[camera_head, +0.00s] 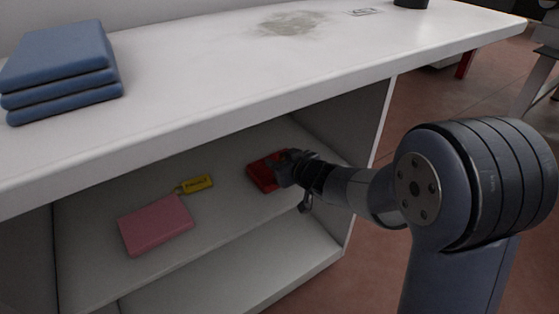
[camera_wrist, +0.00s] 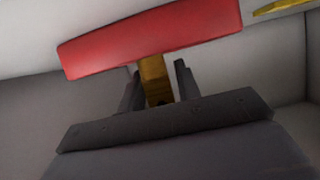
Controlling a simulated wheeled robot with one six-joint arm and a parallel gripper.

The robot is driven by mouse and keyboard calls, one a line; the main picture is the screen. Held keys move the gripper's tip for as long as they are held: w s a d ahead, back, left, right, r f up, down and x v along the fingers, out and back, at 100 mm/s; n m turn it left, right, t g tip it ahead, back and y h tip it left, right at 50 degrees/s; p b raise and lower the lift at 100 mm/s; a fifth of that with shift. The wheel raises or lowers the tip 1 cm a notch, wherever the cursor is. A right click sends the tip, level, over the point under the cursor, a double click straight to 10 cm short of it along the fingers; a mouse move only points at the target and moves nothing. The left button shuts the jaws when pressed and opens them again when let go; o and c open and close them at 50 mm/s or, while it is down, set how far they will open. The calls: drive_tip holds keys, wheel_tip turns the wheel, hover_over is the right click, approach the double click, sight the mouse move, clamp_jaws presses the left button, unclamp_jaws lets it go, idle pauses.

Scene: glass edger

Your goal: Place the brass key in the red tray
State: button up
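The red tray (camera_head: 262,176) sits on the shelf inside the white cabinet. My gripper (camera_head: 279,166) is at the tray's right side and hides part of it. In the wrist view the tray's red side (camera_wrist: 150,38) spans the top, just beyond my fingers. A brass-coloured piece, which looks like the brass key (camera_wrist: 156,82), stands between the two fingers of my gripper (camera_wrist: 160,84), which appear closed on it. Its far end meets the lower edge of the red side; I cannot tell whether it touches. The key is hidden in the head view.
A yellow tag (camera_head: 197,184) and a pink block (camera_head: 156,225) lie on the same shelf (camera_head: 215,215), left of the tray. The countertop (camera_head: 240,75) overhangs the shelf. Folded blue cloths (camera_head: 60,70) lie on top. The cabinet's side panel (camera_head: 352,120) stands close to my arm.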

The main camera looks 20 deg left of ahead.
drive_tip(key=shift+o, duration=1)
drive_tip(key=shift+r, duration=0.25)
drive_tip(key=p+v, duration=0.5)
drive_tip(key=v, duration=0.7)
